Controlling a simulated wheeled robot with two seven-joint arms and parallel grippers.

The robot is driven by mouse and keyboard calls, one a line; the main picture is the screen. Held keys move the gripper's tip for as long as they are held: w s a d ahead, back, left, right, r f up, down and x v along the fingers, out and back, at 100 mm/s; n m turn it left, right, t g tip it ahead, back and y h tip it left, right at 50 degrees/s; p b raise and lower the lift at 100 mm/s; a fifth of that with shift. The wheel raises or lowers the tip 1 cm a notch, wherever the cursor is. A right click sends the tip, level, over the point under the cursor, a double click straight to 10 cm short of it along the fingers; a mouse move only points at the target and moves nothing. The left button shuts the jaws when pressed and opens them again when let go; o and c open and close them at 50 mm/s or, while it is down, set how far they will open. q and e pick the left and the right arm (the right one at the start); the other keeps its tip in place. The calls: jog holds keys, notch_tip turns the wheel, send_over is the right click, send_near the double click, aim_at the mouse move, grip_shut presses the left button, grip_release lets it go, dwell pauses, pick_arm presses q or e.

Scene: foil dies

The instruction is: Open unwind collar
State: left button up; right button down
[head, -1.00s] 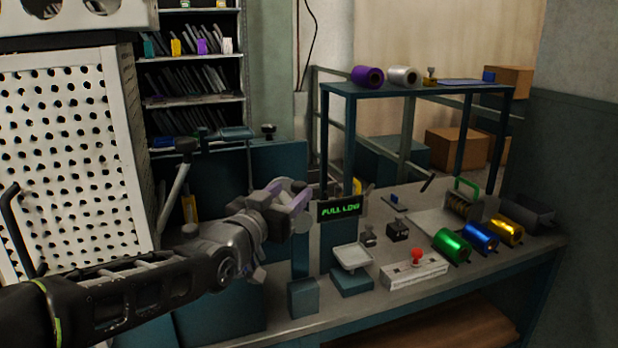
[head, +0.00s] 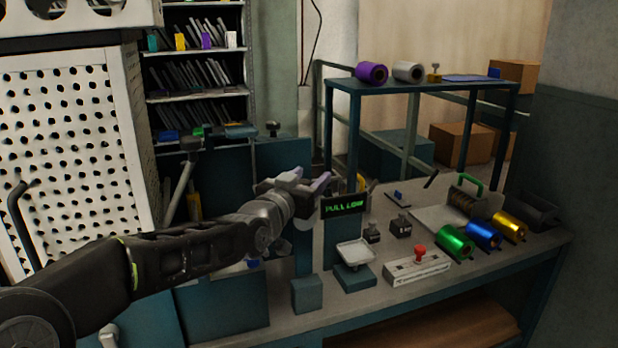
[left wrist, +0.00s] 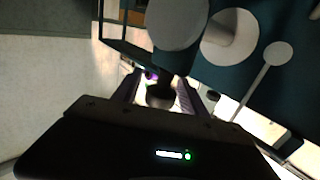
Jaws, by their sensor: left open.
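My left gripper (head: 312,180) is open, beside the sign with green lettering (head: 345,206) at the teal machine (head: 285,160). In the left wrist view its two purple-grey fingers (left wrist: 158,92) stand apart, with a dark round piece (left wrist: 160,96) showing between or beyond them. I cannot tell whether they touch it, or whether it is the unwind collar. Grey discs (left wrist: 230,37) and a thin lever with a round end (left wrist: 278,52) are on the teal panel there. In the head view my gripper and forearm hide most of this part. My right gripper is not in view.
The bench (head: 470,265) to the right holds a small scale (head: 355,252), a red-knobbed box (head: 418,265), and green (head: 455,241), blue (head: 483,235) and gold foil rolls (head: 508,226). A raised shelf (head: 420,88) stands behind. A white perforated panel (head: 70,150) is at left.

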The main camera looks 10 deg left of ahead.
pick_arm(q)
grip_shut()
dwell(0.4)
dwell(0.9)
